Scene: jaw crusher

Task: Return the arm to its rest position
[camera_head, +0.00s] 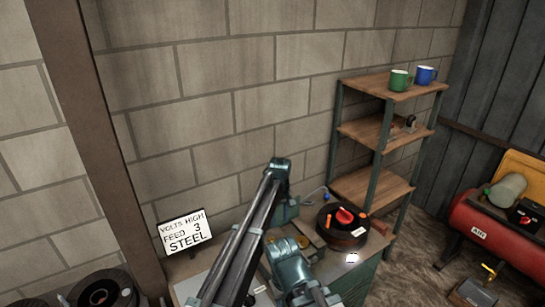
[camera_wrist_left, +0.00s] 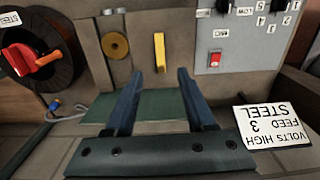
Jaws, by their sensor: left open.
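My left arm (camera_head: 240,235) rises from the bottom of the head view, with its teal elbow in front of the block wall, and bends down over the bench. In the left wrist view my left gripper (camera_wrist_left: 160,72) is open, its two dark fingers apart with nothing between them. Beyond the fingers is a grey-brown machine face with a yellow handle (camera_wrist_left: 159,52) and a brass disc (camera_wrist_left: 115,45). The fingers look clear of the handle, but the exact gap cannot be told. My right gripper does not show.
A sign (camera_head: 186,234) stands left of the arm. A dark spool with a red knob (camera_head: 345,216) is at right, near a wooden shelf (camera_head: 375,186) holding a green mug (camera_head: 399,80) and a blue mug (camera_head: 426,75). A red compressor (camera_head: 490,228) stands far right. The wall is behind.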

